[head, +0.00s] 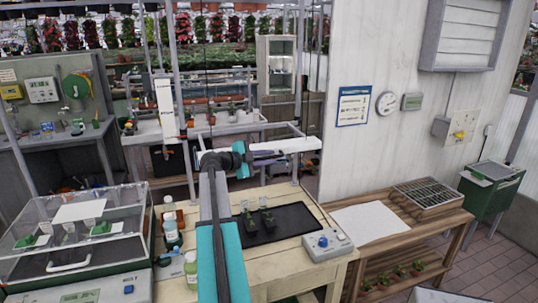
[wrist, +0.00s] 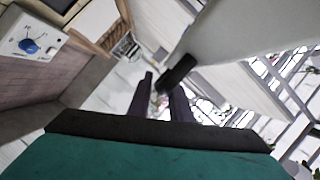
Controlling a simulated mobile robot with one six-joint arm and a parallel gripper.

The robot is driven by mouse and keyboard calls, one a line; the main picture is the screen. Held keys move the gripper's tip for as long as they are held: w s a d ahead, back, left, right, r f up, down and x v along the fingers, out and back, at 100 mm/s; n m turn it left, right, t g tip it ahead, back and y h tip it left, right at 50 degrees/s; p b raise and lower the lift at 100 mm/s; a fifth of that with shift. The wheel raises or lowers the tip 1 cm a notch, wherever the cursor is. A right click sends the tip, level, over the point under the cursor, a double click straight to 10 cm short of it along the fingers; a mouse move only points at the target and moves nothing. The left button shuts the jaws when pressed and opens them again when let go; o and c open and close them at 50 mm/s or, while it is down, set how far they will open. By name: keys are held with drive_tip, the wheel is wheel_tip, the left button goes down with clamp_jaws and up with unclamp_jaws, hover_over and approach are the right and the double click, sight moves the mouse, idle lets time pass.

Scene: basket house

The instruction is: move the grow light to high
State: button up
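The grow light appears to be the white bar (head: 285,145) hung over the potting bench between two grey posts. It fills the upper right of the wrist view (wrist: 235,32), with a short dark grip (wrist: 178,72) on it. My gripper (head: 280,156) is level with the bar, just below or beside it. In the wrist view its two dark fingers (wrist: 160,84) stand apart, with the dark grip near the right fingertip; I cannot tell whether they touch. A control box (head: 327,244) with a blue knob sits on the bench; it also shows in the wrist view (wrist: 30,42).
A black tray (head: 290,222) with small seedlings lies on the bench below my arm. Bottles (head: 172,228) stand at the bench's left, beside a clear propagator case (head: 75,240). A wooden side table (head: 400,222) with a white sheet and a seed tray is at right.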

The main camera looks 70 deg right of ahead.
drive_tip(key=shift+s+d, duration=0.15)
drive_tip(key=shift+d, duration=0.1)
drive_tip(key=shift+c, duration=0.2)
